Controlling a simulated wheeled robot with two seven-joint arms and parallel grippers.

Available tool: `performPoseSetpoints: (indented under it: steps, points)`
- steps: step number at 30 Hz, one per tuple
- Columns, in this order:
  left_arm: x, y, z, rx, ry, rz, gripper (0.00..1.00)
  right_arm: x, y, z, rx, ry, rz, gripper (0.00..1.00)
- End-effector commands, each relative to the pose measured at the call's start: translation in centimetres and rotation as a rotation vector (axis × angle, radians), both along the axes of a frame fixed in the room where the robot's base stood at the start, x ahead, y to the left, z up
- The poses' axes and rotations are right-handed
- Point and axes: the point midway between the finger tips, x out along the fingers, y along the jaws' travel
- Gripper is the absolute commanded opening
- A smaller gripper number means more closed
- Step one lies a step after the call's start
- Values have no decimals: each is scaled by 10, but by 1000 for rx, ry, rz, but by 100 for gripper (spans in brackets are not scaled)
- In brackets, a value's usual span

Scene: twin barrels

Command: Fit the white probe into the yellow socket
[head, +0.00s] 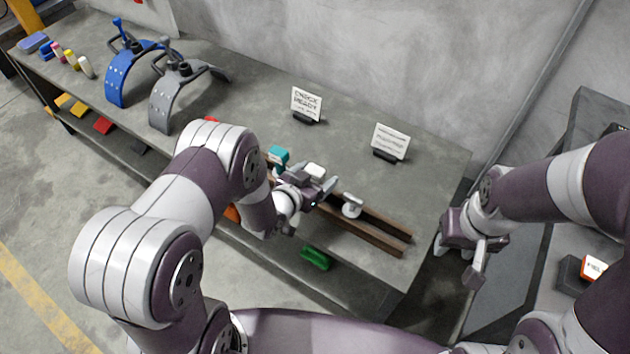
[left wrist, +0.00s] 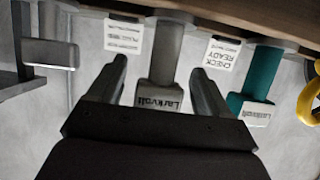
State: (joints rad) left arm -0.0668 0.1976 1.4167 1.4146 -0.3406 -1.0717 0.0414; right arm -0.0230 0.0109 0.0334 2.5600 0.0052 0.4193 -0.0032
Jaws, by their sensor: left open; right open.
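In the left wrist view a probe-like piece with a grey shaft and a pale "Larkvoll" block (left wrist: 165,97) lies between the fingers of my left gripper (left wrist: 158,68), apart from both. In the head view a white block (head: 315,170) shows at my left gripper (head: 318,180), which is open. A white piece (head: 352,206) stands further right on the rails; I cannot tell which is the white probe. A curved yellow piece (left wrist: 309,95) is cut off at the left wrist view's edge; I cannot tell whether it is the socket. My right gripper (head: 462,258) is open and empty beyond the table's right end.
Brown rails (head: 380,232) run along the table (head: 250,88). A teal piece (head: 278,155) is close left of my left gripper. Two small signs (head: 305,103) (head: 390,142) stand behind. Blue (head: 117,82) and grey (head: 163,100) arches stand at the left.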

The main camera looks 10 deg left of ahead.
Motion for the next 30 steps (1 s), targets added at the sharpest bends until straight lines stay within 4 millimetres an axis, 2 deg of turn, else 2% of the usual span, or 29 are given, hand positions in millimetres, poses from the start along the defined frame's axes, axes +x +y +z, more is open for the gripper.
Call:
performPoseSetpoints:
  steps: [2, 7, 8, 14, 17, 24, 27, 29, 30]
  points:
    - [0, 0, 1, 0, 0, 0, 79, 0, 0, 1, 0, 0, 0, 43]
    - [0, 0, 1, 0, 0, 1, 27, 0, 0, 1, 0, 0, 0, 43]
    - [0, 0, 1, 0, 0, 1, 21, 0, 0, 1, 0, 0, 0, 43]
    - [0, 0, 1, 0, 0, 1, 20, 0, 0, 1, 0, 0, 0, 43]
    - [0, 0, 9, 1, -1, 1, 20, 0, 0, 4, 0, 0, 0, 43]
    - [0, 1, 69, 1, -4, 1, 20, 0, 0, 27, 0, 0, 0, 43]
    - [0, 1, 88, 0, -2, 2, 20, 0, 0, 34, 0, 0, 0, 43]
    - [-1, 3, 102, 0, 0, 12, 20, 0, 0, 46, 0, 0, 0, 43]
    - [-2, 6, 112, 1, 3, 28, 20, 0, 0, 61, 0, 1, 0, 43]
